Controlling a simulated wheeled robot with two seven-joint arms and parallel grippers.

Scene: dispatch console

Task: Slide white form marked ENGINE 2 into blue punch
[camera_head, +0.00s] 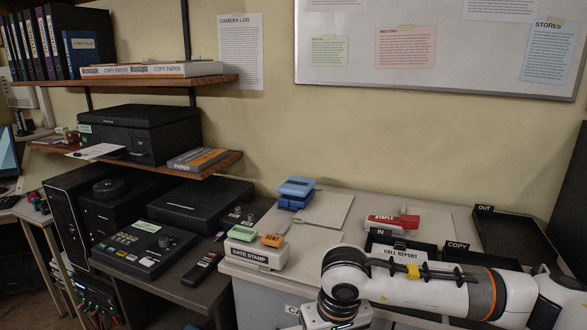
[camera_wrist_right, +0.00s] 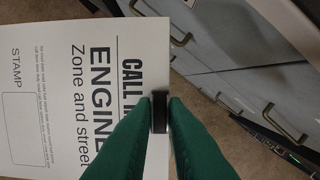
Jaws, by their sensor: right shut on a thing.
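The blue punch (camera_head: 296,192) stands on the counter near the wall, left of a flat pale board. The white form (camera_wrist_right: 45,50) shows in the right wrist view, with "CALL", "ENGINE" and "Zone and street" in print and a "STAMP" box; the number after ENGINE is hidden behind my finger. My right gripper (camera_wrist_right: 160,112) is shut on the edge of this form with its green fingers. In the head view my right arm reaches in from the right, and its fingertips and the held form are out of frame below. My left gripper is not in view.
Stamps (camera_head: 272,240) and a date stamp box (camera_head: 255,254) stand at the counter's left front. Black trays (camera_head: 520,238) fill the right side. Grey drawers with handles (camera_wrist_right: 236,62) show beside the form.

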